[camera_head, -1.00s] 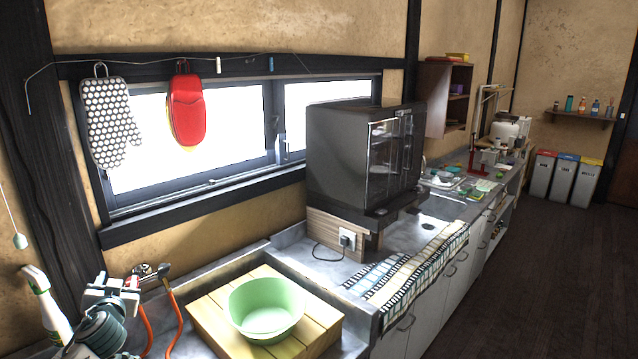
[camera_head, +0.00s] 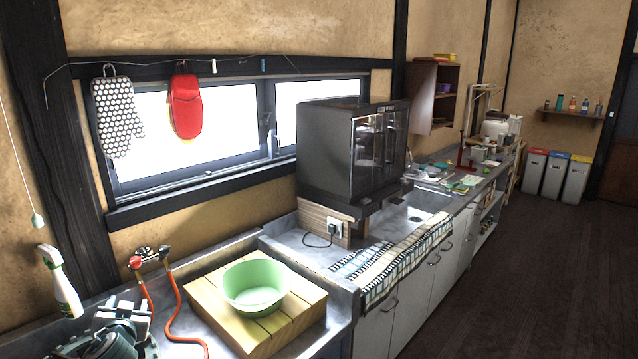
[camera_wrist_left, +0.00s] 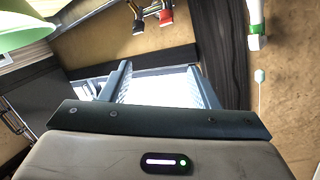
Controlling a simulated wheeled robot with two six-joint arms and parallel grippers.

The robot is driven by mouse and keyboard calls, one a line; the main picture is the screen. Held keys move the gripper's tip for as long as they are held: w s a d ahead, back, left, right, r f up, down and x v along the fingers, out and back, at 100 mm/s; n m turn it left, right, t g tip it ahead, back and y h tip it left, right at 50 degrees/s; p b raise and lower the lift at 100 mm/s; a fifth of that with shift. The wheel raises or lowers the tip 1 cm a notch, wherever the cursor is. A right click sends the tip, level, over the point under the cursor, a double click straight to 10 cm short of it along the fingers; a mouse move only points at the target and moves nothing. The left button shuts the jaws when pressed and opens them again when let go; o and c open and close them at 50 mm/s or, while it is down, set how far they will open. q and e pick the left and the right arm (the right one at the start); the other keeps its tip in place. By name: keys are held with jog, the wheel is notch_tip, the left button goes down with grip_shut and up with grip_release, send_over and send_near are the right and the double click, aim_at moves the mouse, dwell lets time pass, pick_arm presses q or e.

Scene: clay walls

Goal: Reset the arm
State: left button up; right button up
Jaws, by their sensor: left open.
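My left gripper (camera_head: 122,316) is low in the left corner of the head view, over the grey counter, left of the orange hoses. In the left wrist view its two fingers (camera_wrist_left: 160,88) stand apart with nothing between them, the bright window behind. Part of the left arm is cut off by the bottom edge of the head view. My right gripper and arm are not in view.
A green basin (camera_head: 254,288) sits on a wooden board (camera_head: 282,322). A white spray bottle (camera_head: 62,283) stands behind my left arm. Red-ended taps (camera_head: 150,257) rise beside it. A dark glass-fronted cabinet (camera_head: 350,150) stands farther along the counter.

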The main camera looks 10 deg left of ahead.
pick_arm(q)
jog(key=s+d+f+m+g+h, duration=0.1)
jog(key=s+d+f+g+h, duration=0.25)
jog(key=s+d+f, duration=1.05)
jog(key=s+d+f+m+g+h, duration=0.3)
jog(key=s+d+g+h, duration=0.25)
jog(key=s+d, duration=1.2)
jog(key=a+f+g+y+b, duration=0.1)
jog(key=a+f+b, duration=0.15)
jog(key=f, duration=1.45)
jog(key=a+f+g+b, duration=0.1)
jog(key=f+b, duration=0.2)
jog(key=f, duration=1.3)
jog(key=s+a+f+b, duration=0.1)
jog(key=s+f+b, duration=0.1)
jog(key=s+f, duration=0.7)
jog(key=s+f+n+b, duration=0.1)
jog(key=s+f+b, duration=0.1)
jog(key=s+f, duration=0.8)
notch_tip(320, 180, down, 7)
jog(key=shift+a+r+g, duration=0.1)
jog(key=shift+a+g, duration=0.3)
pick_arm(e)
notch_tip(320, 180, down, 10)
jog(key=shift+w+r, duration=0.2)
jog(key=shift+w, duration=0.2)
